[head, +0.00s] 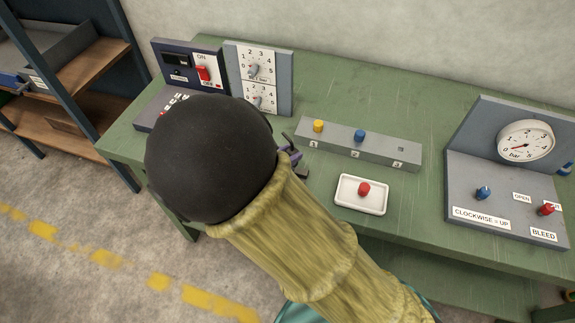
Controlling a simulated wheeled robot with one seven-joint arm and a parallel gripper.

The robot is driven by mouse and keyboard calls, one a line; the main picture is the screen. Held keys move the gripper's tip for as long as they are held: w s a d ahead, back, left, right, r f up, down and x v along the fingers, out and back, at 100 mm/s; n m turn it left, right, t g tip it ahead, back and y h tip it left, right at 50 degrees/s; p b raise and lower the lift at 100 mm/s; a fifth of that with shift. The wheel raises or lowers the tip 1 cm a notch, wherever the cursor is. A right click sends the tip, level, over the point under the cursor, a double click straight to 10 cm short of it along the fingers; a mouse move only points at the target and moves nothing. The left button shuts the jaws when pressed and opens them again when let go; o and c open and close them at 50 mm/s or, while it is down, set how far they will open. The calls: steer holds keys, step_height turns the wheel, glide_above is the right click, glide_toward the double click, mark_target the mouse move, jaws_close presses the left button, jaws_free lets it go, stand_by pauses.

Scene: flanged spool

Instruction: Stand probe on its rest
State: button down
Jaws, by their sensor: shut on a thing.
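My gripper (294,157) shows only in part, past the black rounded end of my arm and its yellow-green sleeve. Its dark fingertips are close over the green bench, left of the grey numbered block. I cannot tell from this view whether that piece is the probe. No rest for a probe can be made out; part of the bench behind my arm is hidden.
The grey block (378,151) holds a yellow peg (319,126) and a blue peg (360,135); position 3 is empty. A white tray (349,205) holds a red peg (364,188). A switch unit (203,73), dial panel (259,68) and gauge panel (500,190) stand around.

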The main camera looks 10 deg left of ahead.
steer(key=shift+f, duration=0.2)
steer(key=shift+f, duration=1.8)
steer(key=shift+f, duration=0.15)
steer(key=c, duration=1.2)
jaws_free()
steer(key=v, duration=1.2)
